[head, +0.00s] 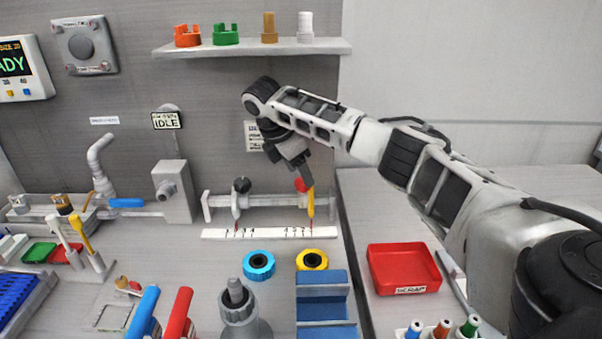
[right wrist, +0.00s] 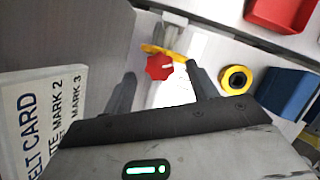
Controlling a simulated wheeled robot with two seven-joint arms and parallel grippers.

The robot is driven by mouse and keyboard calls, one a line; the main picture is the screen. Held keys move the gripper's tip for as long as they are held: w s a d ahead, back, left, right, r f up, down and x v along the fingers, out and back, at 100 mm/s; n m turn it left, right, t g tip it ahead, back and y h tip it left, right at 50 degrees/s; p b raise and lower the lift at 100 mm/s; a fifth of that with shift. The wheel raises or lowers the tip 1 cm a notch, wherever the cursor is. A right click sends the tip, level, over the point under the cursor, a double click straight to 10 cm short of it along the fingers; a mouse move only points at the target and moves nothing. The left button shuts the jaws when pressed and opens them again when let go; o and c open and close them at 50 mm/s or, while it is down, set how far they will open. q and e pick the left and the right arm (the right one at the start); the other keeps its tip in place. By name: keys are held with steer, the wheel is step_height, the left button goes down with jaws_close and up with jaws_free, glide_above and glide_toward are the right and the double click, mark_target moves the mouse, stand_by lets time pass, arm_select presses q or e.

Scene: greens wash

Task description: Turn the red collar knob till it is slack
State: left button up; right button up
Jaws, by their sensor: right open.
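The red collar knob (head: 301,185) sits on the right part of a metal rail (head: 270,199), above a yellow pointer (head: 311,205). In the right wrist view the knob (right wrist: 159,67) is lobed with a pale line on its face. My right gripper (head: 304,172) is at the knob in the head view and hides part of it. In the right wrist view its two fingers (right wrist: 162,82) are spread, and the knob shows between and just beyond them. I cannot tell whether a finger touches it. My left gripper is not in view.
A black knob (head: 241,185) is on the same rail to the left. A white numbered scale (head: 270,233) lies below. Blue (head: 258,265) and yellow rings (head: 312,260), a blue block (head: 322,296) and a red scrap tray (head: 403,268) are nearer. A shelf (head: 255,49) hangs above.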

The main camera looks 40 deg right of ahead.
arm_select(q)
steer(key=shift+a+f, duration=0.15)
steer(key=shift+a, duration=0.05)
arm_select(e)
steer(key=shift+x, duration=1.2)
steer(key=c, duration=1)
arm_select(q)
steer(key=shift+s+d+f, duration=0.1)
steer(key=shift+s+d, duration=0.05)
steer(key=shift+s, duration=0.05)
arm_select(e)
steer(key=shift+w+m+g+y, duration=0.15)
steer(key=shift+m+g, duration=0.2)
steer(key=shift+m, duration=0.5)
steer(key=shift+m+g+y, duration=0.15)
steer(key=shift+m+g, duration=0.2)
steer(key=shift+m, duration=0.5)
steer(key=o, duration=1)
